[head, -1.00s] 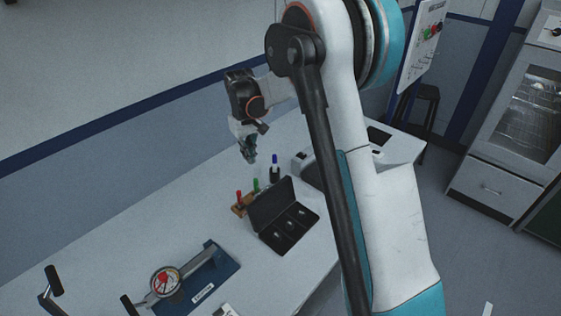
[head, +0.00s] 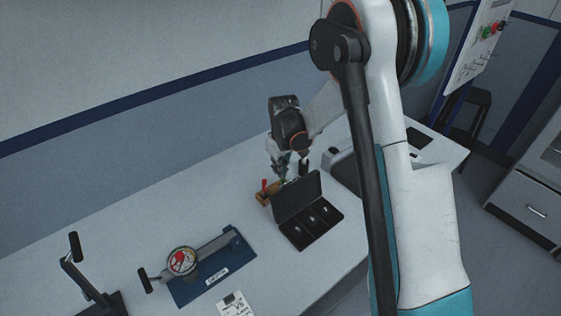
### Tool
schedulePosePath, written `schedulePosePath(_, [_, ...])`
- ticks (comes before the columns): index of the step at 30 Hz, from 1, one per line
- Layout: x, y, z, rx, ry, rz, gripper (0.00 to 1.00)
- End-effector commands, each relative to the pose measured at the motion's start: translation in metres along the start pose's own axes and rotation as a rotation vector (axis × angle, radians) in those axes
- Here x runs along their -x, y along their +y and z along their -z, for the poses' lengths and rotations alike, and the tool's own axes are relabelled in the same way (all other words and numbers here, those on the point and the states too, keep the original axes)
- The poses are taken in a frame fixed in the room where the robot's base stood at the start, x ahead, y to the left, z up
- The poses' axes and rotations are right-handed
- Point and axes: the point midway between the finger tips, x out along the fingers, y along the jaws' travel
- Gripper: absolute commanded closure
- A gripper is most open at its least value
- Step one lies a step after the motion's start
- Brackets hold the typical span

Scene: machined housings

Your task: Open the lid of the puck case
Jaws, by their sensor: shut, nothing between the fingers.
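The puck case (head: 308,220) is a black box on the white bench, right of the picture's middle. Its lid (head: 297,196) stands raised at the back. Small light pieces show in the compartments of its base. My gripper (head: 281,172) is behind the lid, above a small wooden holder, and looks shut and empty. The fingertips are small and partly lost against the holder's contents. I cannot tell whether they touch anything there.
The wooden holder (head: 265,198) with a red-topped item stands just left of the case. A dial gauge (head: 182,261) on a blue base and a black-handled tool (head: 88,283) are at the left. A labelled card (head: 236,306) lies in front. Bench between gauge and case is clear.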

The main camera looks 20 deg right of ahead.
Motion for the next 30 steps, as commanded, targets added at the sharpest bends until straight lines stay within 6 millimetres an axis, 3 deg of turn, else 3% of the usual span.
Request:
schedulePosePath(9, [0.011, 0.0, -0.033, 0.0, 0.0, 0.0, 1.0])
schedulePosePath(24, [0.014, 0.0, -0.039, -0.001, 0.006, 0.001, 1.0])
schedulePosePath(30, [0.02, 0.0, -0.052, -0.003, 0.096, 0.002, 1.0])
